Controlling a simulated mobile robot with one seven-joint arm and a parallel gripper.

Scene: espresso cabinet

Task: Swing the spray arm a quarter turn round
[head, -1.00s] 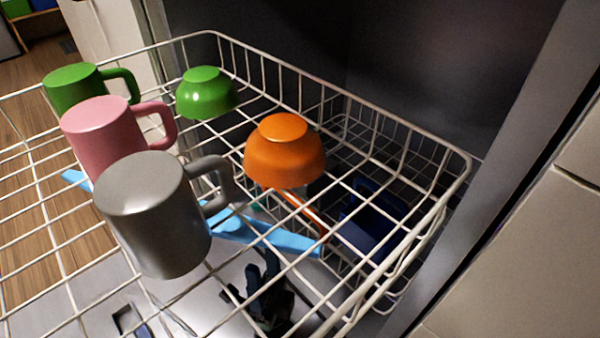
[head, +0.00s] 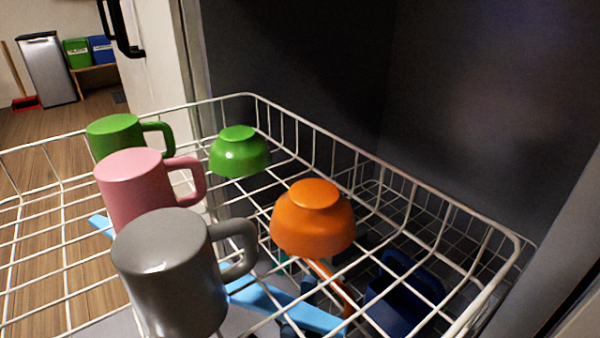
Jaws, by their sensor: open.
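The light blue spray arm (head: 262,296) lies below the wire rack. It runs slantwise from the left, behind the mugs, to the lower right under the orange bowl. Its middle is hidden by the pink and grey mugs, and wires cross the rest.
The white wire rack (head: 440,197) bears a green mug (head: 113,135), a pink mug (head: 135,188), a grey mug (head: 170,275), a green bowl (head: 239,153) and an orange bowl (head: 313,220), all upside down. A dark blue item (head: 400,295) sits lower right. Dark cabinet walls enclose the back.

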